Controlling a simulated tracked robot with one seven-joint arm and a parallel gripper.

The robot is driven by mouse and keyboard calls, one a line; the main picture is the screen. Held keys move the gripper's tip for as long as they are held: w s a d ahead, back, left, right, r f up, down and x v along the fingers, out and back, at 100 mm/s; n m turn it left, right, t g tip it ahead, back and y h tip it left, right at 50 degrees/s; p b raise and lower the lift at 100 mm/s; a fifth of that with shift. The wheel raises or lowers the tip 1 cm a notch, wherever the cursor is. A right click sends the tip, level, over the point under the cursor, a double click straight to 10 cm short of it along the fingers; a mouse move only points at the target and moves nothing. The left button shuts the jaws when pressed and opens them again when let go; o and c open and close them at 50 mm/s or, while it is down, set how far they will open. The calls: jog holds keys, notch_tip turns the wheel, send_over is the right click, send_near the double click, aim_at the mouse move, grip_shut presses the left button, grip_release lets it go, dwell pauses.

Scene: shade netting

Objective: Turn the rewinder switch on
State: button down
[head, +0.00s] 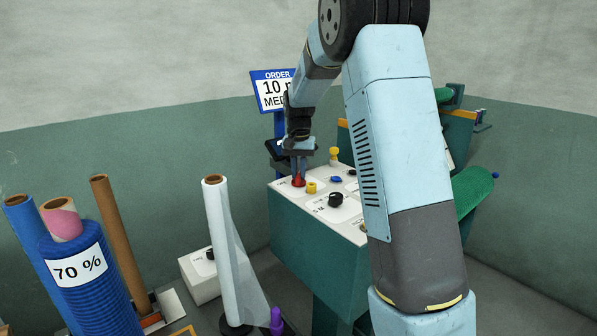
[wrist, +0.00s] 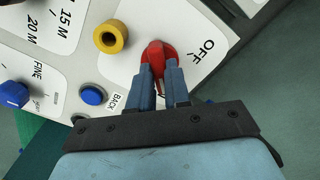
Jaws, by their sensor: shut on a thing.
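The rewinder switch is a red rotary knob (wrist: 154,55) on the white panel, and the wrist view shows it with the printed word OFF beside it. The red knob also shows in the head view (head: 298,182), at the left part of the panel top. My gripper (wrist: 160,78) is shut on the red knob, with one blue finger on each side of it. In the head view my gripper (head: 298,172) reaches down onto the knob from above. The fingers hide part of the knob and any marking under them.
On the panel, a yellow knob (wrist: 110,37), a blue button (wrist: 92,95) and a blue knob (wrist: 13,94) sit near the switch. A black knob (head: 336,199) is to its right. A white film roll (head: 220,245) and a blue net roll (head: 85,285) stand left.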

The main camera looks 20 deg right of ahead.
aim_at(299, 173)
jog(key=c, duration=1.1)
grip_release()
notch_tip(299, 173, up, 14)
jog(key=shift+f, duration=0.15)
